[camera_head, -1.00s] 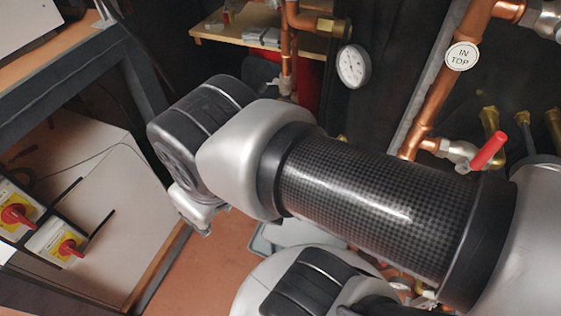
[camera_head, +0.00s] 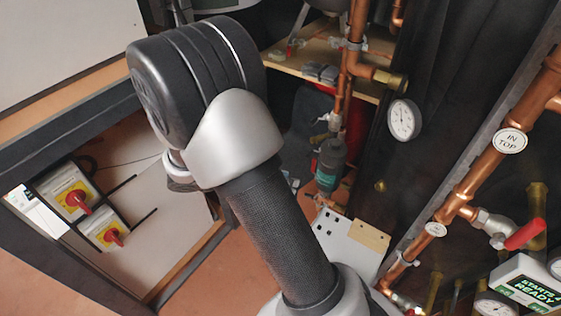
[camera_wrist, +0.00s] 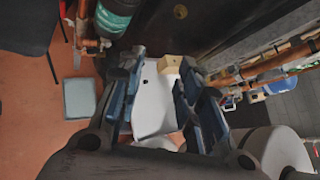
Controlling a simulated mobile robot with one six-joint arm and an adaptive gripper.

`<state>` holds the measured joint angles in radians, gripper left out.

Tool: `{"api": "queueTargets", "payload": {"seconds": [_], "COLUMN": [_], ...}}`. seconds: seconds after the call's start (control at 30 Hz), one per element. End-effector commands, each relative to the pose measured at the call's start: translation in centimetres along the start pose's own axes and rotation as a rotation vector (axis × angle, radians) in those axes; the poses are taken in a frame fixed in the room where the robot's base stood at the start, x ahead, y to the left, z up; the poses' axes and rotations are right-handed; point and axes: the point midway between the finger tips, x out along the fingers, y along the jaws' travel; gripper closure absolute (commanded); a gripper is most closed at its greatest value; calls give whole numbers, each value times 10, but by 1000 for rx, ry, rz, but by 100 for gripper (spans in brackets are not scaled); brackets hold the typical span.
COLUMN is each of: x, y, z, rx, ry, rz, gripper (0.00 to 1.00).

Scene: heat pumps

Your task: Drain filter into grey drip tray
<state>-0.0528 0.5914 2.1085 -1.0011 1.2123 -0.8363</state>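The filter is most likely the dark green canister (camera_head: 330,165) on the copper pipe in the head view. It also shows as a teal cylinder (camera_wrist: 118,14) at the top of the wrist view, up and left of my gripper (camera_wrist: 163,66). The grey drip tray (camera_wrist: 79,98) lies flat on the floor, left of my gripper in the wrist view. In the head view I cannot see the tray. My gripper's two blue-grey fingers are spread apart with nothing held between them. The gap lies over a white panel in the background.
The white panel (camera_head: 345,240) with a wooden block (camera_head: 370,236) stands beyond my arm. Copper pipes with a red-handled valve (camera_head: 525,234) run along the right. A gauge (camera_head: 403,120) hangs near the shelf (camera_head: 300,62). Red-knobbed switches (camera_head: 72,200) are at left.

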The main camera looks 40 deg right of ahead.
Motion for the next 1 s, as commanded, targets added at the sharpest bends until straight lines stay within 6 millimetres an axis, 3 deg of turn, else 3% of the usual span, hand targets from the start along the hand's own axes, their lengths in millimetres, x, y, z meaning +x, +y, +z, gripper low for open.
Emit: {"api": "queueTargets", "payload": {"seconds": [0.27,0.5,0.8,1.0], "x": [49,96,146,159], "y": [57,94,110,111], "z": [-35,-90,-166,-186], "rx": [-540,-1002,-1452,-1560], "ry": [-264,-474,-678,-730], "rz": [-30,-52,-62,-62], "gripper": [67,67,67,67]}}
